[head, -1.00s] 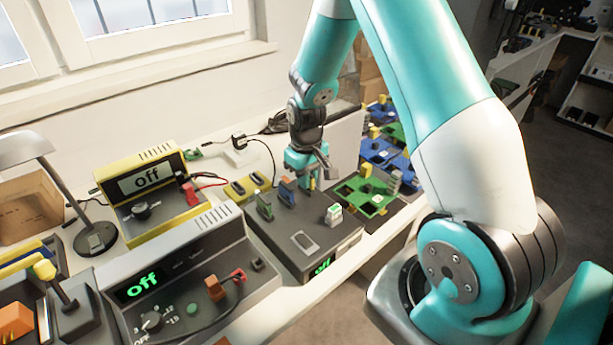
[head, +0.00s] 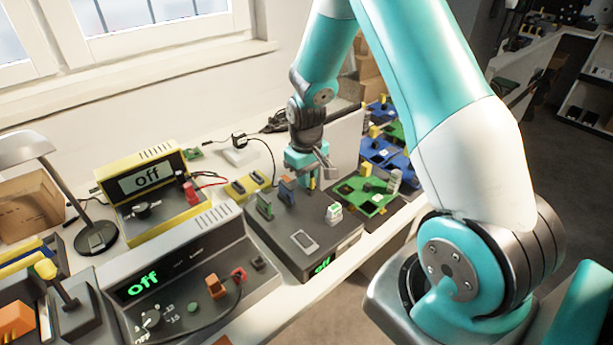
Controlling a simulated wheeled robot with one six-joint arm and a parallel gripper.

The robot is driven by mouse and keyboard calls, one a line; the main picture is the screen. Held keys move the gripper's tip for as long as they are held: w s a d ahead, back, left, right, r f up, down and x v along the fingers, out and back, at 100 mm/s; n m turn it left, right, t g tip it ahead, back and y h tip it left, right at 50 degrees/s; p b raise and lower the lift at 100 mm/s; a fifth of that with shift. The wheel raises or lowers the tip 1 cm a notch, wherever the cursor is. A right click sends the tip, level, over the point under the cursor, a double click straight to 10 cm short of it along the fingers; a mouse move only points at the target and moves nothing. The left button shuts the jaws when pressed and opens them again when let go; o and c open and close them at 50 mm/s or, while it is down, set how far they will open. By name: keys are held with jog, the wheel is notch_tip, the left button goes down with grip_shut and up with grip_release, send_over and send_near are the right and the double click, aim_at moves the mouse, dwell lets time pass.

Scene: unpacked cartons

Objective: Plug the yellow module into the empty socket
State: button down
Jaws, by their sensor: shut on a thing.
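My gripper (head: 310,177) points down over the back right part of a dark grey socket box (head: 290,262). It is shut on the yellow module (head: 312,184), which shows only as a small yellow patch below the fingers. Whether the module touches the box or sits in a socket I cannot tell. On the box stand a green module (head: 265,206), a blue and orange module (head: 287,191) and a white and green module (head: 334,214). A pale rectangular outline (head: 305,240) lies on its top near the front. The empty socket is not clearly visible, perhaps hidden by the gripper.
Two instruments reading "off", one yellow-edged (head: 150,205) and one grey (head: 190,265), stand left of the box. A yellow block (head: 243,190) lies behind it. A green board (head: 365,195) and blue trays (head: 385,155) lie to the right.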

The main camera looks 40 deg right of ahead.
jog(key=shift+f, duration=0.25)
jog(key=c, duration=1.1)
grip_release()
jog(key=shift+r, duration=0.1)
notch_tip(320, 180, up, 17)
jog(key=shift+r, duration=0.15)
